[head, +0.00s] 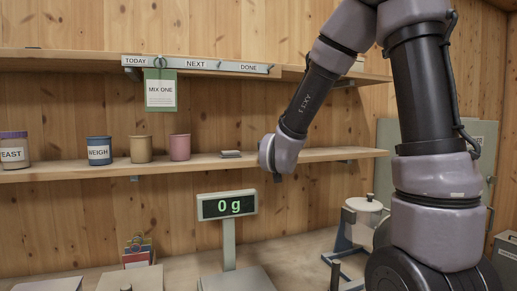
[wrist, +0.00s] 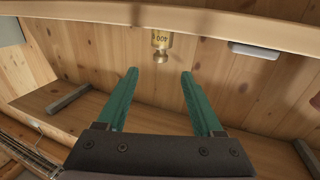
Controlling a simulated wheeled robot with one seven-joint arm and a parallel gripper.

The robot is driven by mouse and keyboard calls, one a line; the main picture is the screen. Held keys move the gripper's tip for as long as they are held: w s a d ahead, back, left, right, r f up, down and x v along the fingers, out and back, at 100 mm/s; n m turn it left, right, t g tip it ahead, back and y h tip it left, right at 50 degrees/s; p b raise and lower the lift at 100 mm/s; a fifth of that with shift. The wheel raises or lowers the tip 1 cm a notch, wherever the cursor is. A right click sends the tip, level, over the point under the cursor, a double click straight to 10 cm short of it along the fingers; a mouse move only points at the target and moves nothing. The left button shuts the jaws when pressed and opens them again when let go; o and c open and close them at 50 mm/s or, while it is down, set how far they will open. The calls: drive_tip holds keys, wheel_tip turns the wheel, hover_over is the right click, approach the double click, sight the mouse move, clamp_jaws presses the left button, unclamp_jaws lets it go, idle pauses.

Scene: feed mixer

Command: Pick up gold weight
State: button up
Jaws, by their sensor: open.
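The gold weight (wrist: 161,41) shows in the wrist view, at the top centre by the shelf edge. It appears upside down there, with its knob pointing down in the picture and printed digits on its body. I cannot make it out in the head view, where my arm's end may cover it. My gripper (wrist: 160,75) has two green fingers, spread apart with nothing between them. The weight is beyond the fingertips, lined up with the gap and not touched.
The shelf (head: 75,172) holds a yeast tin (head: 14,149), a blue weigh cup (head: 99,150), a tan cup (head: 141,149), a pink cup (head: 180,147) and a small flat stack (head: 230,154). A scale display (head: 227,205) reading 0 g stands below. Another shelf (head: 60,60) runs above.

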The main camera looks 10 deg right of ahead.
drive_tip(key=w, duration=0.7)
drive_tip(key=w+d, duration=0.1)
drive_tip(key=w, duration=0.2)
drive_tip(key=shift+w, duration=0.4)
clamp_jaws()
idle(1.0)
